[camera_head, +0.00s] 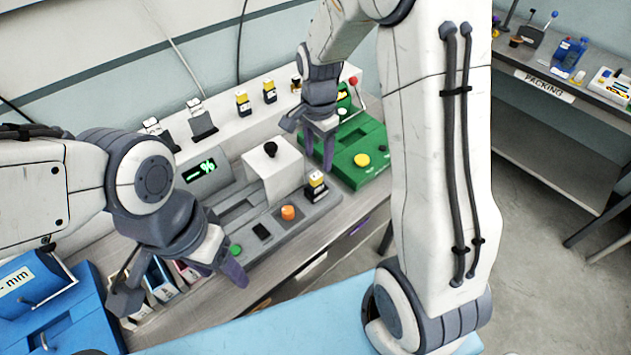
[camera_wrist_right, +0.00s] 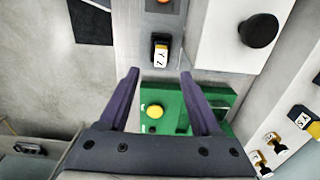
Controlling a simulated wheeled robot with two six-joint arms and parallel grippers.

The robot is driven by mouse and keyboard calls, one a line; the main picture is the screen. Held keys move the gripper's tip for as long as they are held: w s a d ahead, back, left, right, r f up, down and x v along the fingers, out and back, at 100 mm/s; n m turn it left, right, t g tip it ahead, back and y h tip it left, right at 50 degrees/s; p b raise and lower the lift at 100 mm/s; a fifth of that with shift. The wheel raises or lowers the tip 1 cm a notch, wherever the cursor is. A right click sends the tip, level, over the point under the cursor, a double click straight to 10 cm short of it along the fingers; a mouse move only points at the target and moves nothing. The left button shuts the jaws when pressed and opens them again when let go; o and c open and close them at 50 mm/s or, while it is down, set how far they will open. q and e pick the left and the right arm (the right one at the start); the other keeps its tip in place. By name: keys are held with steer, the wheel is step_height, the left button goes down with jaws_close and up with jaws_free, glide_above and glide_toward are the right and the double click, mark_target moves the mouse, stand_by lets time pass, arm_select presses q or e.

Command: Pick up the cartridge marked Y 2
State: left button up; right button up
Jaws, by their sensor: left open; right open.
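The cartridge marked Y 2 (camera_wrist_right: 160,50) has a white and yellow label and a black body. In the head view it (camera_head: 316,186) stands at the right end of the grey machine, right of the orange button (camera_head: 288,212). My right gripper (camera_head: 310,138) is open and empty, pointing down above the green machine. In the right wrist view its spread fingertips (camera_wrist_right: 160,74) lie on either side of the cartridge's line, with the cartridge just past them and nothing between them. My left gripper (camera_head: 180,285) is open and empty at the front left.
A black knob (camera_head: 270,149) on a white block stands behind the cartridge. The green machine (camera_head: 361,175) with a yellow button is to the right. Several similar cartridges (camera_head: 243,103) stand on the rear ledge. A blue box (camera_head: 40,300) is at the left.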

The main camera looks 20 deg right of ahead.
mark_target(316, 175)
step_height(316, 175, down, 3)
steer(key=shift+s+f, duration=0.1)
steer(key=f, duration=0.1)
steer(key=f+p, duration=0.1)
steer(key=f, duration=0.1)
steer(key=f+p, duration=0.1)
steer(key=shift+a+f, duration=0.25)
steer(key=shift+f, duration=0.35)
jaws_close()
